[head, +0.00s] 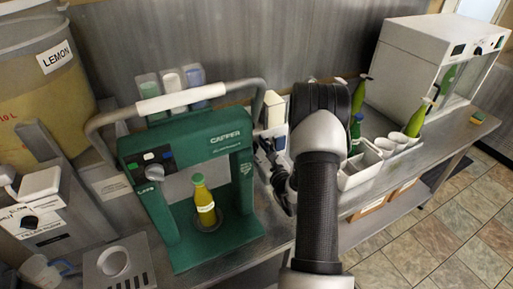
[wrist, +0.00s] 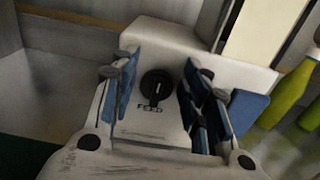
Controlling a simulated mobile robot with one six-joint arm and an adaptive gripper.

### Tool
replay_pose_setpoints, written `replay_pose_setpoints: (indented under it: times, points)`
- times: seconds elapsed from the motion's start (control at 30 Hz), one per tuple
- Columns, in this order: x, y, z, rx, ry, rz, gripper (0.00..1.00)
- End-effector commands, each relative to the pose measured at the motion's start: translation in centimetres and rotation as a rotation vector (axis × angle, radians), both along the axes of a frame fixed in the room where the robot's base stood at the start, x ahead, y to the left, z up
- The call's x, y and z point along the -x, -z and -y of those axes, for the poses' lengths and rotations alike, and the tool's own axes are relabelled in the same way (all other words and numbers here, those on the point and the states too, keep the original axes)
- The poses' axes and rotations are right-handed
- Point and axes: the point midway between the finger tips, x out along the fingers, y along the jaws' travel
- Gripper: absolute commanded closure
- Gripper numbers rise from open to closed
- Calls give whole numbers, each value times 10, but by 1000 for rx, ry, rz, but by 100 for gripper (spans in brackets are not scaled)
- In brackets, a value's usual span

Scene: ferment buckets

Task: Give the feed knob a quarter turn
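The feed knob (wrist: 157,88) is a round black knob with a pale mark, on the face of a white housing (wrist: 175,42) in the wrist view. Lettering that seems to read FEED sits just below it. My gripper (wrist: 158,70) is open, with one blue-padded finger on each side of the knob. Gaps show between the knob and both pads; the right one is narrower. Whether the fingertips reach the knob's depth is hard to tell. In the head view my gripper (head: 274,168) is partly behind my arm, and the feed knob is hidden.
A green capper (head: 190,232) with a grey bar handle holds a yellow bottle (head: 204,205) left of my gripper. Green bottles (head: 417,120) and white bins (head: 362,172) stand to the right. A white cabinet (head: 415,60) is at the back right. A LEMON bucket (head: 45,90) is at far left.

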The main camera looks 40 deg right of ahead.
Motion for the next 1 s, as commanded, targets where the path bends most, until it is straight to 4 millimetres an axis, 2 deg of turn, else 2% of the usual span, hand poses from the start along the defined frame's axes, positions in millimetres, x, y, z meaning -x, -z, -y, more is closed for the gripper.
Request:
replay_pose_setpoints:
  times: [0.07, 0.47, 0.77, 1.0]
  points:
    - [0, 0, 0, 0, 0, 0, 66]
    - [0, 0, 0, 0, 0, 0, 92]
    - [0, 0, 1, -31, 0, 7, 93]
    - [1, 0, 3, -157, 1, 38, 93]
